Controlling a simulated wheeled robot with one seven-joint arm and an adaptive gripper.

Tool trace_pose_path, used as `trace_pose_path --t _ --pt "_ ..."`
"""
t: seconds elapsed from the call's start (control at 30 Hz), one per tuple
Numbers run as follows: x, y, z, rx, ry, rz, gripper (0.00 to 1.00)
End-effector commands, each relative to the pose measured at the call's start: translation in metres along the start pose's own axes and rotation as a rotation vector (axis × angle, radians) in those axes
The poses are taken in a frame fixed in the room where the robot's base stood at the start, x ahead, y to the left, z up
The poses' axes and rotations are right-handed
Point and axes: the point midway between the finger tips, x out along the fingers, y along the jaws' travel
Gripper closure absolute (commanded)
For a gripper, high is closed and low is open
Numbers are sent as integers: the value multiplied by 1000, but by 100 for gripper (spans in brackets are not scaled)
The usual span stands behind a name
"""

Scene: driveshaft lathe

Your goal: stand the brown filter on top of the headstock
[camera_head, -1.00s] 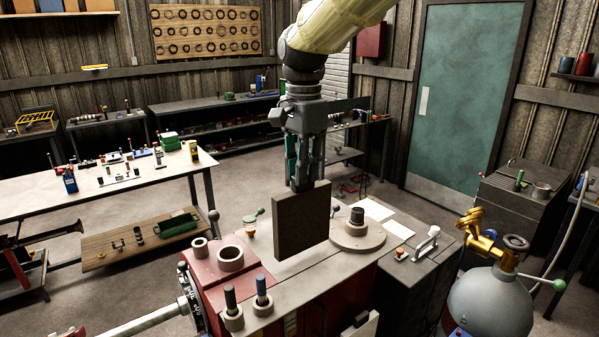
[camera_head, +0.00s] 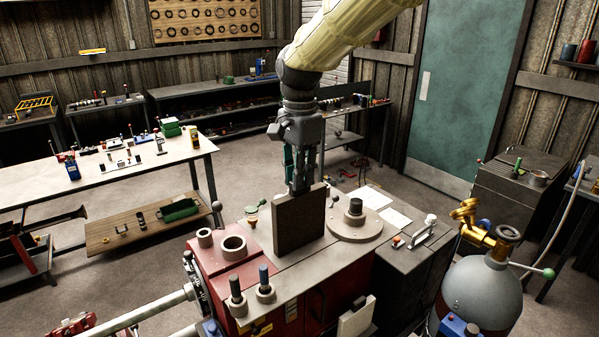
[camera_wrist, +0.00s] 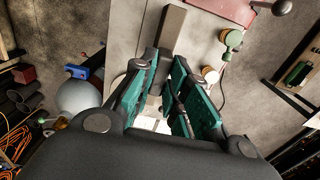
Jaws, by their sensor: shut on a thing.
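The brown filter (camera_head: 298,220) is a flat, upright rectangular panel. My gripper (camera_head: 301,187) is shut on its top edge from above. The headstock (camera_head: 285,278) is a red machine body with a flat grey top. The filter is over that top, between the raised rings at left and the round disc at right. Its lower edge is at or very near the surface; I cannot tell whether it touches. In the wrist view, the filter's narrow edge (camera_wrist: 172,38) shows beyond the green fingers of my gripper (camera_wrist: 165,70).
A round disc with a dark knob (camera_head: 355,222) is close right of the filter. A pale ring (camera_head: 234,247) and two capped posts (camera_head: 265,283) stand left and in front. A small green-handled oiler (camera_head: 252,215) is behind left. White sheets (camera_head: 376,198) lie at right.

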Motion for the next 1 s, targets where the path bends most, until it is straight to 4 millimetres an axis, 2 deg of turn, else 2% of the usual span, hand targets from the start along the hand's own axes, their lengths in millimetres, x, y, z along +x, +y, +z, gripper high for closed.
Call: trace_pose_path --t 0.17,0.2,0.3,0.73,0.87,1.0 --pt "4 0 0 0 1 0 100" --pt "3 0 0 0 0 -1 79" --pt "3 0 0 0 0 -1 63" --pt "-3 0 0 0 1 -1 63" --pt "-18 -1 0 0 3 -4 63" --pt "-42 -1 0 0 3 -5 63"
